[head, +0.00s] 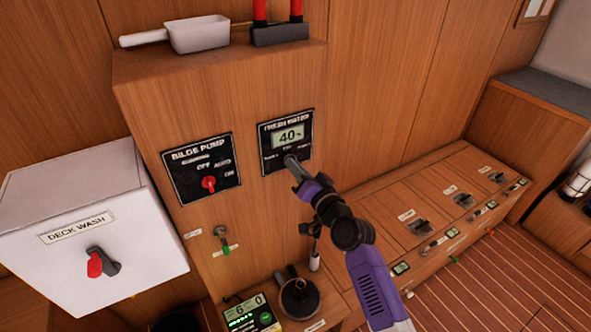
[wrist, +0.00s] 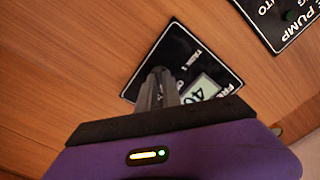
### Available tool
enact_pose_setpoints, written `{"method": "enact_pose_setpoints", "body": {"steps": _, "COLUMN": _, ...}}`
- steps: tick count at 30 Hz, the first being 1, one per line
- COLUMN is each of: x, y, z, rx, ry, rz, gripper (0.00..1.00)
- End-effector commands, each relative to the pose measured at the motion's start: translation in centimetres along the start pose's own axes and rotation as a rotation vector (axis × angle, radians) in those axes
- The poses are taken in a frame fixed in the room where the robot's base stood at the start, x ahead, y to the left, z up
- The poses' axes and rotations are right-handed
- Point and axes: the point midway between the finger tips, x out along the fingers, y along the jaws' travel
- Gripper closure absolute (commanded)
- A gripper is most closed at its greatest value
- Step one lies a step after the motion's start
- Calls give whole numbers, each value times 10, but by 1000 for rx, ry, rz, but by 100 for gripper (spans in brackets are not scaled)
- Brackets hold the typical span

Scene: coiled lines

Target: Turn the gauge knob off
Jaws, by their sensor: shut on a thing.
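The fresh water gauge panel (head: 304,158) is a black plate on the wooden cabinet front, with a lit display (head: 288,136) reading 40. It also shows in the wrist view (wrist: 181,47), turned on its side, with the display (wrist: 201,89) partly behind the fingers. My gripper (head: 291,162) reaches the lower part of this panel, with its fingertips (wrist: 160,74) together there. It is shut on the gauge knob, which the fingers hide in both views. I cannot tell the knob's pointing direction.
The bilge pump panel (head: 201,168) with a red knob is just left. A white deck wash box (head: 85,230) with a red-handled switch juts out at far left. A small valve lever (head: 223,240) is below. A bench (head: 430,215) with latches runs right.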

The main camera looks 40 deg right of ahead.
Motion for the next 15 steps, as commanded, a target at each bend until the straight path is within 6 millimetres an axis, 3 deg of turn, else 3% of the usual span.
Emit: {"method": "enact_pose_setpoints", "body": {"steps": 15, "x": 0, "y": 4, "z": 4, "rx": -411, "ry": 2, "rz": 0, "gripper": 100}}
